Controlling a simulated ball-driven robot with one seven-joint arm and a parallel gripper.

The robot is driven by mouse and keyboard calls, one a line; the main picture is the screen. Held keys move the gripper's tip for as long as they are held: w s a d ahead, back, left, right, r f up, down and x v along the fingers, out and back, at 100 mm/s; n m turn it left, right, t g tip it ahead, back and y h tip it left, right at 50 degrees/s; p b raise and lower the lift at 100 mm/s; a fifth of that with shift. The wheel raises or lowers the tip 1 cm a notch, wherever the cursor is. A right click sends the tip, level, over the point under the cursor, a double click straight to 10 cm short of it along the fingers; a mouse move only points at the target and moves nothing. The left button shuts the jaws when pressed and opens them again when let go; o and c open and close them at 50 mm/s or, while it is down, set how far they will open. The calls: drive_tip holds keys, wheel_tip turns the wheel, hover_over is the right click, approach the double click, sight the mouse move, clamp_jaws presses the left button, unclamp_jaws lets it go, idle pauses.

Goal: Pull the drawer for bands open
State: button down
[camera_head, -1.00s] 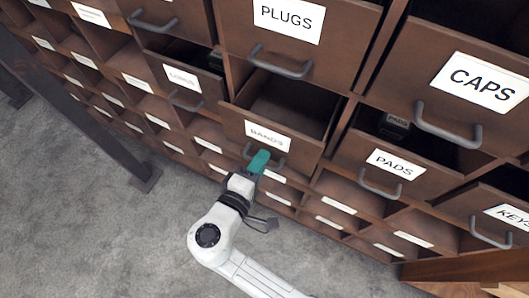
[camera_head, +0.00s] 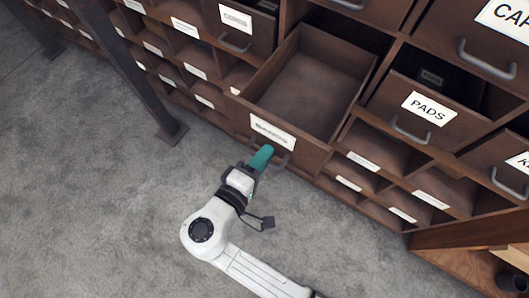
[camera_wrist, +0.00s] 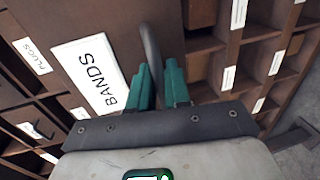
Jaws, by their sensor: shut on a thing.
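The bands drawer (camera_head: 300,100) is pulled well out of the cabinet, and its empty-looking inside shows in the head view. Its white label (camera_head: 273,131) is blurred there, but reads BANDS in the wrist view (camera_wrist: 92,75). My gripper (camera_head: 262,158), with green fingers, is at the drawer's front. In the wrist view my gripper (camera_wrist: 160,85) has a finger on each side of the drawer's grey handle (camera_wrist: 150,45) and is shut on it. Part of the handle is hidden by the fingers.
The pads drawer (camera_head: 420,108) stands partly open to the right. Open cubbies (camera_head: 385,168) with white labels lie below. A dark metal post (camera_head: 125,65) stands on the left. The grey carpet floor (camera_head: 100,200) in front is clear.

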drive_tip(key=c, duration=1.3)
unclamp_jaws()
drive_tip(key=shift+o, duration=0.2)
drive_tip(key=b+v, duration=0.1)
drive_tip(key=v, duration=0.9)
drive_tip(key=shift+s+a, duration=0.2)
drive_tip(key=shift+s, duration=0.15)
